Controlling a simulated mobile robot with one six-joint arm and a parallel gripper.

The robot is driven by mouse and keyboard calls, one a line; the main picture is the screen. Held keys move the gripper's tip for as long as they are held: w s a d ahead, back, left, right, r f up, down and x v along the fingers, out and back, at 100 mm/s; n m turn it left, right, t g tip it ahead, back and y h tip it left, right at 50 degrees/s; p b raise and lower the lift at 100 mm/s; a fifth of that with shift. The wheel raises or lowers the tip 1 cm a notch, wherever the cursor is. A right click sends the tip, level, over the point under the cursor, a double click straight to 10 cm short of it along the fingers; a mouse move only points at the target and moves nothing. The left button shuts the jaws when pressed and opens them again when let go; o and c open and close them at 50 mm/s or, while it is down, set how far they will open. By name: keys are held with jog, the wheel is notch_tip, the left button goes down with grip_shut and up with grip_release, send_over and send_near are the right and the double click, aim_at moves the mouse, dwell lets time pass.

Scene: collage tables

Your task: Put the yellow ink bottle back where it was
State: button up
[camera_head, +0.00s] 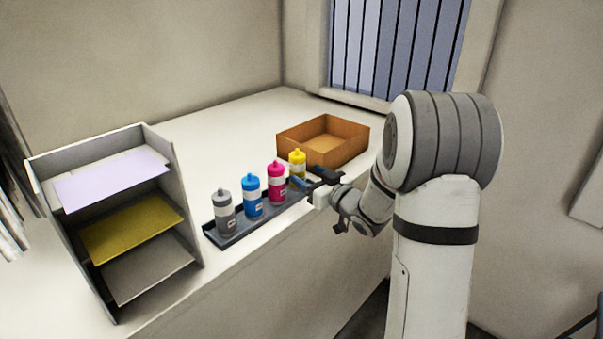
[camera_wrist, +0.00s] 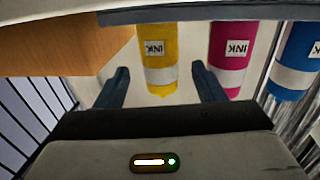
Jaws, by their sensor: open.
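The yellow ink bottle (camera_head: 297,158) stands upright at the right end of a row of bottles, by the far end of the dark tray (camera_head: 262,222). My gripper hides its lower part in the head view. In the wrist view, which is upside down, the yellow bottle (camera_wrist: 157,45) meets the tray edge (camera_wrist: 215,13) at the top. My gripper (camera_head: 306,180) is open. In the wrist view its two fingers (camera_wrist: 160,70) are to either side of the yellow bottle, with visible gaps.
The magenta bottle (camera_head: 277,184) is next to the yellow one, close to one finger. The blue bottle (camera_head: 251,196) and grey bottle (camera_head: 225,213) follow leftward. An orange-brown open box (camera_head: 347,140) sits behind. A paper shelf (camera_head: 183,218) stands at left.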

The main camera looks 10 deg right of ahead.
jog(key=s+d+f+m+g+h, duration=0.1)
jog(key=s+d+m+g+h, duration=0.15)
jog(key=s+h, duration=0.4)
jog(key=s+d+m+g+h, duration=0.2)
jog(key=s+d+g+h, duration=0.15)
jog(key=s, duration=0.55)
jog(key=s+a+f+g+y, duration=0.1)
jog(key=s+a+g, duration=0.2)
jog(key=s, duration=0.6)
jog(key=s+a+f+g, duration=0.1)
jog(key=s+a+g, duration=0.3)
jog(key=s, duration=0.5)
jog(key=shift+s+a+m+y+b, duration=0.3)
jog(key=shift+m+y+b, duration=0.1)
jog(key=shift+m, duration=0.05)
